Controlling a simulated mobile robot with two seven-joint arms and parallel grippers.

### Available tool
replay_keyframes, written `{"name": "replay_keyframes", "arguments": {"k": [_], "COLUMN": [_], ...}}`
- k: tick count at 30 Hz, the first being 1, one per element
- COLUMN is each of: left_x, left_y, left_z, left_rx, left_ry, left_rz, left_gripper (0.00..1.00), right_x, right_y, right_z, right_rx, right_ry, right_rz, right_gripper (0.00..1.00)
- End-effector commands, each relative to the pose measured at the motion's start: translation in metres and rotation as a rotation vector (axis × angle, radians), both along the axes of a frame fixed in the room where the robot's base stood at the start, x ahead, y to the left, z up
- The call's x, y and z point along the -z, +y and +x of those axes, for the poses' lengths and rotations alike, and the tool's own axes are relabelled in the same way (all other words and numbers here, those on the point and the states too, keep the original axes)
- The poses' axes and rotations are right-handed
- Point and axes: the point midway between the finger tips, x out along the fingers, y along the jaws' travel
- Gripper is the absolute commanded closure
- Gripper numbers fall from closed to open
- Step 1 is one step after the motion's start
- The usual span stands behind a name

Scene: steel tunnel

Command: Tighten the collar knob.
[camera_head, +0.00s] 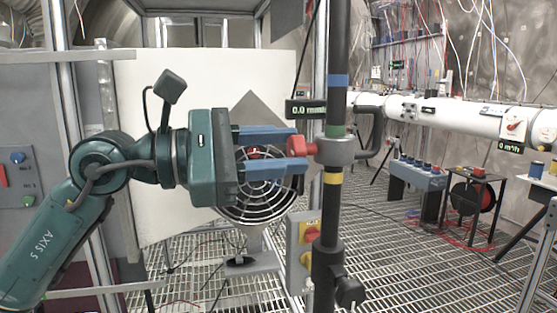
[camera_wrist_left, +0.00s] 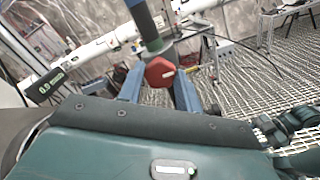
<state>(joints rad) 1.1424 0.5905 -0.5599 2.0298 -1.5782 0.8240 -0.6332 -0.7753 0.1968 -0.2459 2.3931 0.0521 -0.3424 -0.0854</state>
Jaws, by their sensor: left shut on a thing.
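The collar (camera_head: 335,151) is a grey metal ring around a dark vertical pole (camera_head: 334,205) that has blue, green and yellow bands. The red collar knob (camera_head: 297,146) sticks out from the collar's left side. My left gripper (camera_head: 298,154) comes in from the left and is shut on the knob, with one blue finger above it and one below. In the left wrist view the red knob (camera_wrist_left: 159,72) shows a white mark on its face and sits between the blue fingers (camera_wrist_left: 158,88). My right gripper is not in view.
A small display reading 0.0 (camera_head: 306,109) is beside the pole. A round fan grille (camera_head: 256,200) stands behind my left gripper. A black clamp knob (camera_head: 350,291) sits low on the pole. A white pipe (camera_head: 455,115) and a blue box (camera_head: 418,175) are at right. Grating floor between is partly open.

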Motion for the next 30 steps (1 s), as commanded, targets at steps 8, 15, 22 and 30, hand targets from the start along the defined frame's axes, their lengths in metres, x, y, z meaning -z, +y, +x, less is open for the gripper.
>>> {"name": "replay_keyframes", "arguments": {"k": [8, 15, 22, 30], "left_x": [-0.0004, -0.0005, -0.0004, -0.0001], "left_y": [-0.0001, 0.0, 0.0, 0.0], "left_z": [0.0, 0.0, 0.0, 0.0], "left_rx": [0.0, 0.0, 0.0, 0.0], "left_ry": [-0.013, -0.012, -0.011, -0.011], "left_rz": [0.004, 0.004, 0.004, 0.004], "left_gripper": [0.88, 0.62, 0.44, 0.44], "right_x": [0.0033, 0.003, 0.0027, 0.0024], "right_y": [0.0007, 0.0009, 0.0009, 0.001], "right_z": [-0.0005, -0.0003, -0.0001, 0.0], "right_rx": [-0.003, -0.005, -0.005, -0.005], "right_ry": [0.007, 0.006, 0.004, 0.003], "right_rz": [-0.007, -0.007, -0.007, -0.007], "right_gripper": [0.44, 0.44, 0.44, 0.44]}}
